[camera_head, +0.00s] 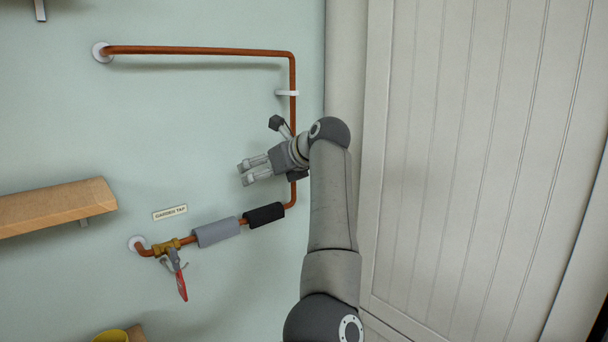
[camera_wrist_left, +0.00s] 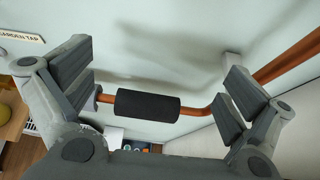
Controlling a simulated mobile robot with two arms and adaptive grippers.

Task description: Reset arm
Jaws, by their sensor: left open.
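My left gripper (camera_head: 254,170) is open and empty in front of the wall, beside the vertical run of the copper pipe (camera_head: 200,50). In the left wrist view its two fingers (camera_wrist_left: 160,92) stand wide apart. The black foam sleeve (camera_wrist_left: 147,105) on the pipe shows between them, farther off. In the head view the black sleeve (camera_head: 264,215) sits below the gripper, with a grey sleeve (camera_head: 216,232) to its left. My left arm covers part of the pipe's right side. My right gripper is not in view.
A brass tap (camera_head: 166,247) with a red lever (camera_head: 181,286) is at the pipe's lower end, under a "GARDEN TAP" label (camera_head: 170,212). A wooden shelf (camera_head: 55,207) juts out at left. A yellow container (camera_head: 110,336) is at the bottom. A panelled white door (camera_head: 470,150) fills the right.

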